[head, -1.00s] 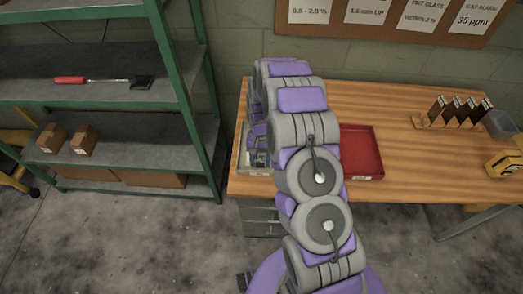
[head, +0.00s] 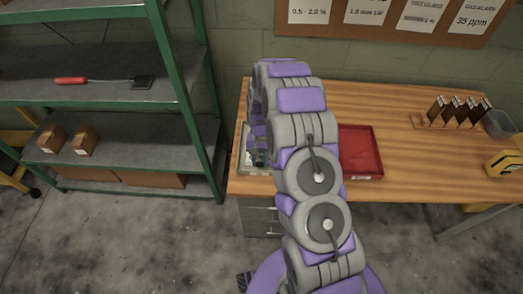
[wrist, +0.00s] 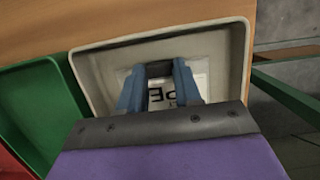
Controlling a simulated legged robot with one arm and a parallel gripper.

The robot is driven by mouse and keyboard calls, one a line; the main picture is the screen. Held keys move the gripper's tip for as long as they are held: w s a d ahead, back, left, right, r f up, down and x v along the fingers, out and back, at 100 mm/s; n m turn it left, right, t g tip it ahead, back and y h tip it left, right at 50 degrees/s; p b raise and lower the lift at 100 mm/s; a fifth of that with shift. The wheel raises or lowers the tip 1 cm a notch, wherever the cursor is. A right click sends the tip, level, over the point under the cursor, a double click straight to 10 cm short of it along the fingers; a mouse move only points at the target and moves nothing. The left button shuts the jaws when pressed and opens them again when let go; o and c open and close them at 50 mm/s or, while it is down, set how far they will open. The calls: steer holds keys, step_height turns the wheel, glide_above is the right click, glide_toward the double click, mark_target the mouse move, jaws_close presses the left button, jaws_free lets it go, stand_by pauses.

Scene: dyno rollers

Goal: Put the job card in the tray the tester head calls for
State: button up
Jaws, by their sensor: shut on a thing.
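The white job card (wrist: 163,96) with dark lettering shows between and around my blue fingers in the wrist view. My gripper (wrist: 159,69) is shut on it, over the inside of a pale grey tray (wrist: 239,55). I cannot tell whether the card touches the tray floor. The grey tray also shows at the left end of the bench in the head view (head: 256,172), partly behind my arm. A green tray (wrist: 40,95) lies beside it in the wrist view; my arm hides it in the head view. A red tray (head: 360,150) stands right of my arm. The tester head is not clearly visible.
The wooden bench (head: 400,170) has a rack of dark cards (head: 455,112), a grey bin (head: 498,124) and a yellow device (head: 505,163) at its right. Notices (head: 368,12) hang on the wall. Green-framed shelving (head: 185,100) stands close to the bench's left end.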

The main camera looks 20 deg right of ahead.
steer(key=shift+r+p, duration=0.3)
steer(key=shift+r, duration=0.25)
steer(key=shift+s+a+p+v, duration=0.1)
steer(key=shift+s+p+v, duration=0.25)
steer(key=shift+v, duration=0.75)
steer(key=shift+s+a+p+v, duration=0.15)
steer(key=shift+p+v, duration=0.35)
steer(key=shift+v, duration=0.6)
steer(key=shift+s+p+v, duration=0.25)
steer(key=shift+p+v, duration=0.15)
steer(key=shift+v, duration=0.7)
steer(key=shift+r, duration=0.15)
